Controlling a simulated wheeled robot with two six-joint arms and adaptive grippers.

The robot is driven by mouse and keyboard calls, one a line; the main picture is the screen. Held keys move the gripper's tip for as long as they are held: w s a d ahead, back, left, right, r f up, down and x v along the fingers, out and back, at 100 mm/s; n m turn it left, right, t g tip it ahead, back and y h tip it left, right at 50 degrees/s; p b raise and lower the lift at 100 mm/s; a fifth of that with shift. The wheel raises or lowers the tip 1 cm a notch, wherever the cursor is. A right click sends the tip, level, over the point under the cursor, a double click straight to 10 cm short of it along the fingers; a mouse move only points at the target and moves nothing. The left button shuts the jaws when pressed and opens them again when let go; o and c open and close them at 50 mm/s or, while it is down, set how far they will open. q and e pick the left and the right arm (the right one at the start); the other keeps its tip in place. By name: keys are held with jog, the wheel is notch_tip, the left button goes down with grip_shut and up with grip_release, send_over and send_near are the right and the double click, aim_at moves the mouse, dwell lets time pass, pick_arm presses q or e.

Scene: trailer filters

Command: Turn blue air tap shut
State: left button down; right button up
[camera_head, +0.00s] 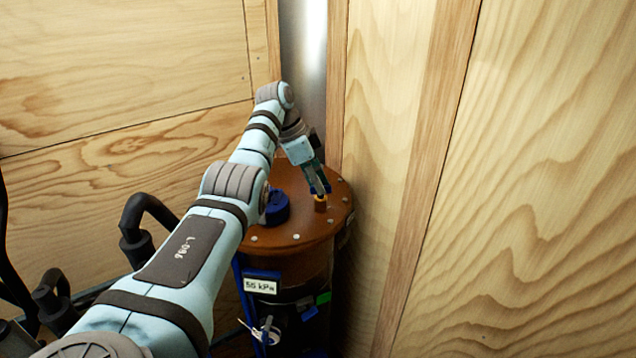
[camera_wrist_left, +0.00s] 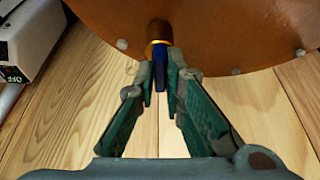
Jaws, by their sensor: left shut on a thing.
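The blue air tap (camera_wrist_left: 160,72) is a narrow blue lever on a brass fitting (camera_wrist_left: 159,35) at the edge of a brown round lid (camera_wrist_left: 230,30). My left gripper (camera_wrist_left: 161,82) is shut on the blue lever, with one green finger on each side of it. In the head view my left gripper (camera_head: 323,190) reaches down to the brass fitting (camera_head: 320,203) on the right part of the lid (camera_head: 290,232); the fingers hide most of the lever there. My right gripper is in neither view.
A dark blue round knob or cap (camera_head: 275,208) sits on the lid, left of my gripper. Bolts ring the lid's edge. A "55 kPa" label (camera_head: 260,286) is below it. Wooden walls (camera_head: 390,130) stand close behind and right. A black bent pipe (camera_head: 148,215) is at left.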

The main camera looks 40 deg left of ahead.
pick_arm(q)
jog(key=c, duration=1.7)
grip_release()
jog(key=shift+s, duration=0.1)
jog(key=shift+r, duration=0.1)
jog(key=v, duration=0.7)
jog(key=shift+s+a+r, duration=0.1)
jog(key=shift+s+r, duration=0.05)
jog(key=shift+r, duration=0.05)
